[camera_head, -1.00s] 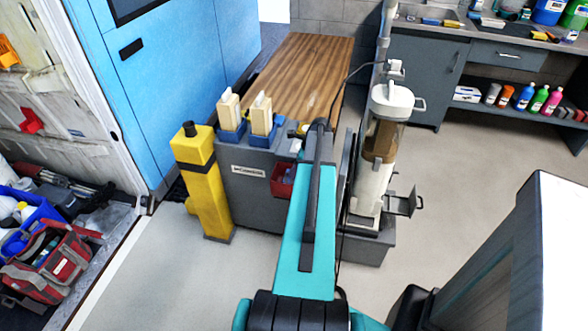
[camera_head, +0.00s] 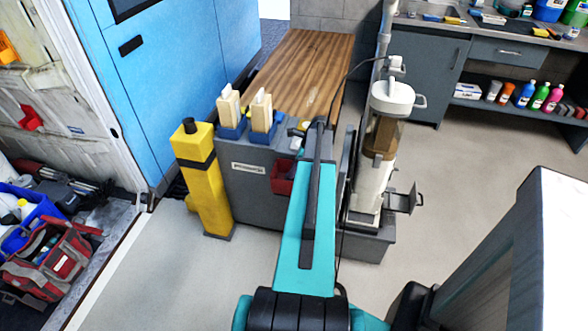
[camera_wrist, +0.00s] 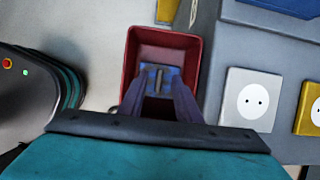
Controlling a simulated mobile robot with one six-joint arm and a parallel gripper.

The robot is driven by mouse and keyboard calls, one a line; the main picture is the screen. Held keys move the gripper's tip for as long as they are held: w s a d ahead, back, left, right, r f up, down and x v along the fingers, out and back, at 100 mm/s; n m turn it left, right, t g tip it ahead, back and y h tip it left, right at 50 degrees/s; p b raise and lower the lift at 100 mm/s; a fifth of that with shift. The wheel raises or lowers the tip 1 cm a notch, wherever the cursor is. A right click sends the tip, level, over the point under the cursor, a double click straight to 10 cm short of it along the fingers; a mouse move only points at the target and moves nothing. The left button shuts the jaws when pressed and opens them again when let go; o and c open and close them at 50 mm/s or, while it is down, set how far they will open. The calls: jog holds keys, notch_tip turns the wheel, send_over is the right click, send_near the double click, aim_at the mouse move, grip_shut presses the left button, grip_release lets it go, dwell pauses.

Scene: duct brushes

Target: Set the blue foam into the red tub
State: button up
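The red tub (camera_wrist: 195,48) fills the middle of the wrist view, and I look down into it. In the head view the red tub (camera_head: 282,180) hangs on the front of the grey station, partly hidden by my arm. The blue foam (camera_wrist: 174,74) shows at my fingertips, within the tub's outline, with a small grey bar at its middle. My gripper (camera_wrist: 159,82) points down into the tub, its two fingers close together at the foam. I cannot tell whether they press on it, or whether the foam touches the tub floor.
The grey station (camera_head: 240,190) carries two cream brushes in blue holders (camera_head: 262,136). A yellow post (camera_head: 205,185) stands at its left, a clear cylinder unit (camera_head: 378,150) at its right. White and yellow socket plates (camera_wrist: 250,100) sit right of the tub.

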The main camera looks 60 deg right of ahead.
jog(key=shift+r, duration=0.1)
jog(key=b+v, duration=0.1)
jog(key=v, duration=1.2)
jog(key=shift+r, duration=0.3)
dwell(0.3)
notch_tip(320, 180, up, 5)
jog(key=p, duration=0.4)
dwell(0.4)
dwell(0.5)
